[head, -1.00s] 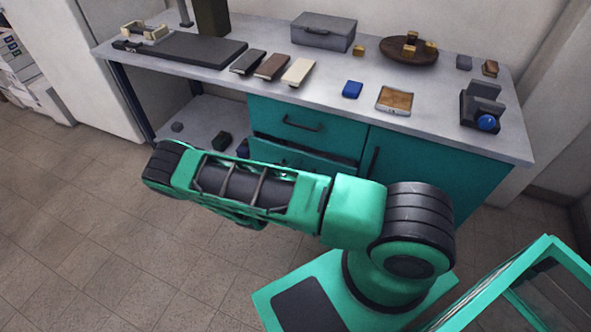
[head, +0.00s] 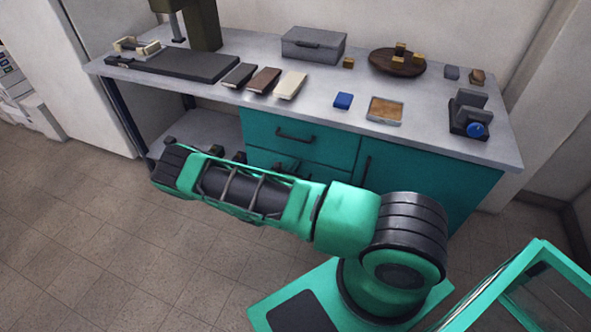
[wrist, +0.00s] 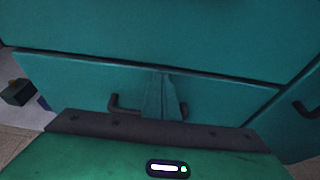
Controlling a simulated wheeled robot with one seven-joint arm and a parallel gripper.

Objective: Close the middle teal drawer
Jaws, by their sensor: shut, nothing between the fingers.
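The middle teal drawer (head: 262,161) is under the top drawer (head: 318,147) in the head view, partly hidden by my arm. In the wrist view its front (wrist: 75,85) fills the middle, with only a thin dark seam along its top edge; it looks flush or nearly flush with the panel above. Its dark bar handle (wrist: 125,103) runs behind my gripper. My gripper (wrist: 163,98) is shut and empty, its fingers against or very close to the drawer front at the handle. The head view hides the gripper behind my arm.
A teal door (head: 410,175) with a dark handle is right of the drawers. The grey worktop (head: 330,120) above holds a grey box (head: 313,44), a round wooden board (head: 385,66) and several small items. An open shelf (head: 215,133) lies to the left. Tiled floor in front is clear.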

